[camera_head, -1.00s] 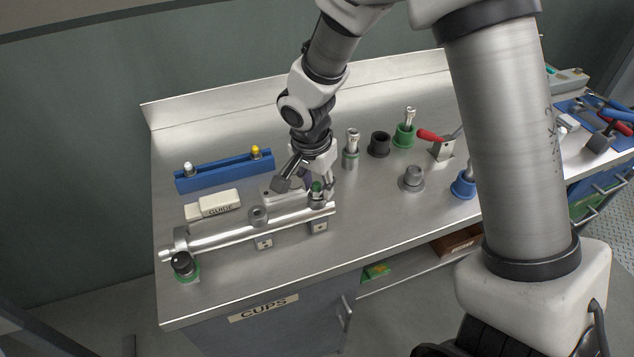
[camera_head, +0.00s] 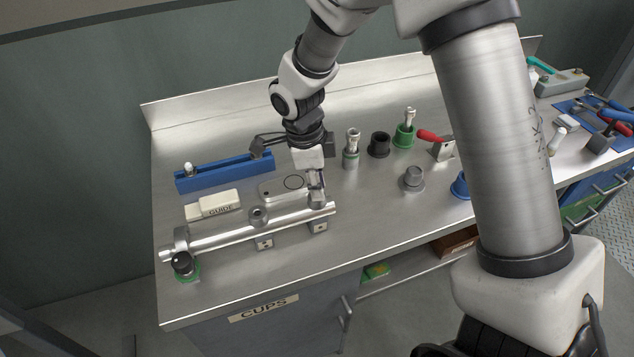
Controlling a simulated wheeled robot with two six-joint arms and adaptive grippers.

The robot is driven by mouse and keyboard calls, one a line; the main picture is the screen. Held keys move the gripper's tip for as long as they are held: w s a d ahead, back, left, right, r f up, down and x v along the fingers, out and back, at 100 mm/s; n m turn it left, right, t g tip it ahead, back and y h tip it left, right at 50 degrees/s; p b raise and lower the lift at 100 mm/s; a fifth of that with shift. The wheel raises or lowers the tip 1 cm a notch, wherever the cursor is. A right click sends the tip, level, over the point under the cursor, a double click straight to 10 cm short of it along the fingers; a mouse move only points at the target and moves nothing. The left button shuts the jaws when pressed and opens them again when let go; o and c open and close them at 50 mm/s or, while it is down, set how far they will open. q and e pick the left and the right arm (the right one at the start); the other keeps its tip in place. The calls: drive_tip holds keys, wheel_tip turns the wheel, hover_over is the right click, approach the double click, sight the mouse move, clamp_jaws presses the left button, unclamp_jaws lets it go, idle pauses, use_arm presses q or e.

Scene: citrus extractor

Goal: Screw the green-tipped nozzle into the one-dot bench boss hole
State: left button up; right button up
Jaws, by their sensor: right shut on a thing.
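My right gripper (camera_head: 316,180) points down over the right end of the silver tube on the bench. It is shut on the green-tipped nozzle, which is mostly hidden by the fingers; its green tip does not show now. The fingers are right above the boss (camera_head: 317,201) at the tube's right end. I cannot make out dots on it, nor how deep the nozzle sits. Another boss (camera_head: 258,214) with an open hole stands further left on the same tube (camera_head: 220,236). My left gripper is not in view.
A blue rack (camera_head: 222,174) holds a white-tipped nozzle (camera_head: 189,169). A white GUIDE block (camera_head: 219,203) and a flat metal plate (camera_head: 270,187) lie nearby. Several cups and holders stand to the right, including a green one (camera_head: 403,137) and a black one (camera_head: 379,145). The front bench strip is clear.

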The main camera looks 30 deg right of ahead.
drive_tip(key=o, duration=0.6)
drive_tip(key=shift+s+f, duration=0.1)
